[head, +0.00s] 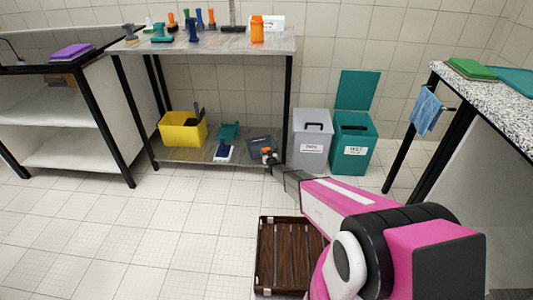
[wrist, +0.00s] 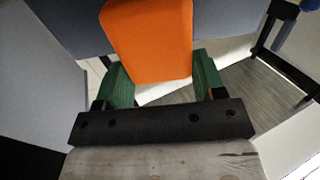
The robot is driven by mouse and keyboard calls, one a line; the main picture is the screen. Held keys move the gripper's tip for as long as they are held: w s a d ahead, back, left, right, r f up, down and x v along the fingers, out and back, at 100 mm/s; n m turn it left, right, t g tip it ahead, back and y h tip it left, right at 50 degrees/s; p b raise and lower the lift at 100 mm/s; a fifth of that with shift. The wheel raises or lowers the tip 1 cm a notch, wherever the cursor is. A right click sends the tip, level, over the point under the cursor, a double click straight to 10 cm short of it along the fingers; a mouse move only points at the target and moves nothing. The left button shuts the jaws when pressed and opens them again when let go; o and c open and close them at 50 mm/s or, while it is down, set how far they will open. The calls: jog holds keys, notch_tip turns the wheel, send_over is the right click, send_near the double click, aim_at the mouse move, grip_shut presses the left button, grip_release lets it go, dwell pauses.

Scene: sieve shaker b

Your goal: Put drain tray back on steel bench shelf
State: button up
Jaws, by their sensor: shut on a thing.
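A dark blue-grey tray (head: 262,144), which I take as the drain tray, is at the right end of the lower wood-grain shelf (head: 180,153) of the steel bench. It looks slightly tilted; whether it touches the shelf is unclear. My gripper (head: 268,158) is at its front edge. In the wrist view, the green fingers of my gripper (wrist: 160,90) are shut on an orange grip (wrist: 148,40), seemingly the tray's handle. A blue-grey surface of the tray (wrist: 225,22) shows behind it. The shelf (wrist: 238,92) shows at lower right. The tray's underside is hidden.
A yellow bin (head: 183,130), a teal item (head: 228,131) and a blue-white item (head: 222,151) share the shelf. A grey bin (head: 313,137) and a teal bin (head: 353,155) stand right. A brown slatted crate (head: 290,222) sits on the floor. Floor at left is clear.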

jog(key=shift+f, duration=0.1)
jog(key=o, duration=1.5)
jog(key=shift+o, duration=0.2)
